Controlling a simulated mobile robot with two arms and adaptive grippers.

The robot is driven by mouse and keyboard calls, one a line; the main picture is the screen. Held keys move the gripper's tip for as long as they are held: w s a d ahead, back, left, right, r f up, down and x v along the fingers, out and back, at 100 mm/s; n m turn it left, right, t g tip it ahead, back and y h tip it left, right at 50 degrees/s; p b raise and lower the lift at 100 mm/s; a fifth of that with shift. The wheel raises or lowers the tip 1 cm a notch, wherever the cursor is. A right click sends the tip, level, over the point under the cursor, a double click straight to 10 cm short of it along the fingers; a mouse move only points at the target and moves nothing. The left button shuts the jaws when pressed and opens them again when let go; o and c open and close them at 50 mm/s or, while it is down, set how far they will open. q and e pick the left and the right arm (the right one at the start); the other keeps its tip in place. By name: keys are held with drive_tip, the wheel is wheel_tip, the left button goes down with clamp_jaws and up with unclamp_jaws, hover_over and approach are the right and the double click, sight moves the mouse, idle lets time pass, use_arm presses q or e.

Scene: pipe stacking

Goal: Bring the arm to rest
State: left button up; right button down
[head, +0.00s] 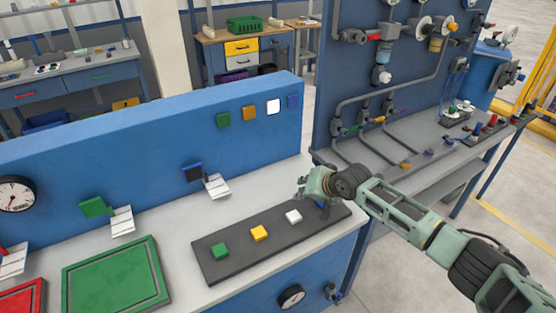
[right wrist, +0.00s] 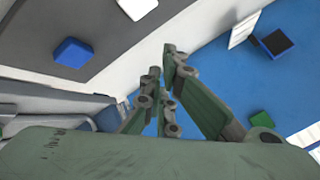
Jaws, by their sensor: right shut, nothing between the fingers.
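My right gripper (head: 306,188) is above the right end of the dark grey tray (head: 222,268), on the white bench by the blue panel. Its fingers (right wrist: 168,95) are shut and empty in the right wrist view. A blue block (head: 321,203) on the tray is partly hidden by my gripper; it shows clearly in the right wrist view (right wrist: 74,53), apart from the fingers. A white block (head: 293,217), a yellow block (head: 260,233) and a green block (head: 220,250) stand in a row on the tray. My left gripper is not in view.
The blue panel (head: 150,135) stands behind the tray, with coloured squares and small hinged plates. A green square tray (head: 112,277) lies at left. A blue pipe rig (head: 345,75) stands at right, near my right arm. Open floor is at lower right.

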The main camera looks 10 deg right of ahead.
drive_tip(key=s+a+f+n, duration=0.1)
drive_tip(key=s+a+f, duration=0.1)
drive_tip(key=s+a, duration=0.1)
drive_tip(key=s+a+f+n+g, duration=0.1)
drive_tip(key=s+a+f, duration=0.1)
drive_tip(key=s, duration=0.3)
drive_tip(key=s+a+f+n+g+y, duration=0.1)
drive_tip(key=s+a+f, duration=0.1)
drive_tip(key=s+a, duration=0.2)
drive_tip(key=shift+s+a, duration=0.1)
drive_tip(key=shift+s, duration=0.05)
drive_tip(key=s+f+n+g+h, duration=0.1)
drive_tip(key=s+n, duration=0.2)
drive_tip(key=s, duration=1.3)
drive_tip(key=s+d+r+g+h, duration=0.2)
drive_tip(key=s+d+h, duration=0.2)
drive_tip(key=s+d, duration=1.05)
wheel_tip(320, 180, down, 26)
drive_tip(key=s+a+g+b, duration=0.1)
drive_tip(key=s+a, duration=0.1)
drive_tip(key=s, duration=0.1)
drive_tip(key=s+d+f+g+b, duration=0.1)
drive_tip(key=s+d+f, duration=0.2)
drive_tip(key=s+f, duration=1.3)
wheel_tip(320, 180, down, 3)
drive_tip(key=shift+d+r, duration=0.15)
drive_tip(key=shift+r, duration=0.05)
drive_tip(key=shift+s, duration=0.1)
